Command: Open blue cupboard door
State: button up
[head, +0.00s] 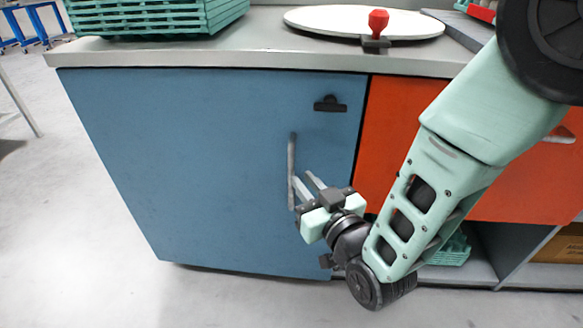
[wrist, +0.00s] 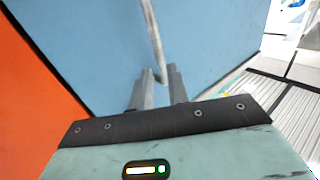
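The blue cupboard door (head: 200,160) fills the left of the cabinet front in the head view and looks shut or nearly shut. Its grey bar handle (head: 292,150) runs up and down near the right side. My gripper (head: 303,180) is at the lower part of the handle, coming from the lower right. In the wrist view, the handle (wrist: 153,40) runs down toward the gap between my two fingertips (wrist: 160,78). The fingers are apart, and I cannot tell whether they touch the handle. A black latch-like piece (head: 330,104) sits near the door's upper right corner.
An orange panel (head: 395,130) adjoins the door on the right. The worktop (head: 250,50) above carries green trays (head: 155,18), a white round plate (head: 330,20) and a red knob (head: 378,22). The floor (head: 70,220) left of the cabinet is clear.

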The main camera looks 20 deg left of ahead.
aim_at(293, 167)
jog(key=b+x, duration=0.1)
jog(key=x, duration=0.5)
jog(key=shift+w+a, duration=0.15)
jog(key=shift+a, duration=0.05)
grip_shut()
